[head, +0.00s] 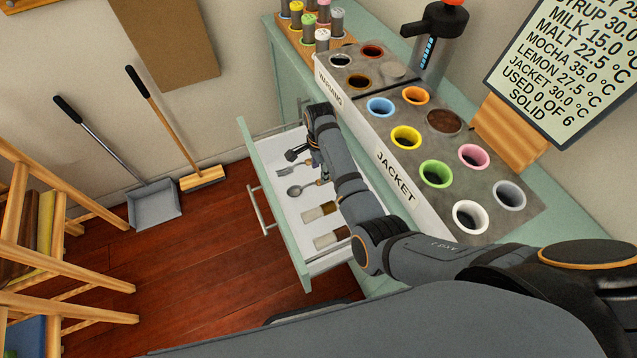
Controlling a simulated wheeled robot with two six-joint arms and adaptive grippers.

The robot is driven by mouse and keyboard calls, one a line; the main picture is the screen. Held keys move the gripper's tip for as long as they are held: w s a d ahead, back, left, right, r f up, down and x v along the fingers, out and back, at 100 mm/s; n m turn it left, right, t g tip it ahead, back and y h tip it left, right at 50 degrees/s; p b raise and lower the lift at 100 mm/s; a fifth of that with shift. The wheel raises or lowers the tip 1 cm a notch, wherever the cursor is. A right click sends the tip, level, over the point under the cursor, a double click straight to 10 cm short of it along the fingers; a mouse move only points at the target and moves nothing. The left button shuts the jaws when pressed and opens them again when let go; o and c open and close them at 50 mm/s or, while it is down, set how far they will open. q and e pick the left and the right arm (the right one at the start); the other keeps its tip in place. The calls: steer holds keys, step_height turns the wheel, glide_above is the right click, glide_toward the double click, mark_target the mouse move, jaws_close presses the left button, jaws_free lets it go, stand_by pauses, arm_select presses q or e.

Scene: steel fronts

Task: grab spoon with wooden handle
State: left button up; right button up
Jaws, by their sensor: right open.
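A spoon (294,190) lies in the open drawer, its metal bowl toward the left and a short brownish stretch of handle showing to its right. The rest of its handle is hidden by my right arm. My right gripper (303,158) is over the drawer, above and slightly right of the spoon in the picture. It is open, with nothing visible between its fingers, and it looks apart from the spoon. A fork (284,171) lies beside the spoon, partly hidden under the gripper. My left gripper is not in view.
Two wood-and-white utensils (319,212) lie nearer in the drawer (288,222). A dustpan (154,205) and broom (202,178) lean left. Red floor lies clear between.

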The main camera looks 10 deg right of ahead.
mark_target(315, 184)
steer(key=shift+f+b, duration=0.5)
steer(key=shift+f, duration=2.15)
jaws_close()
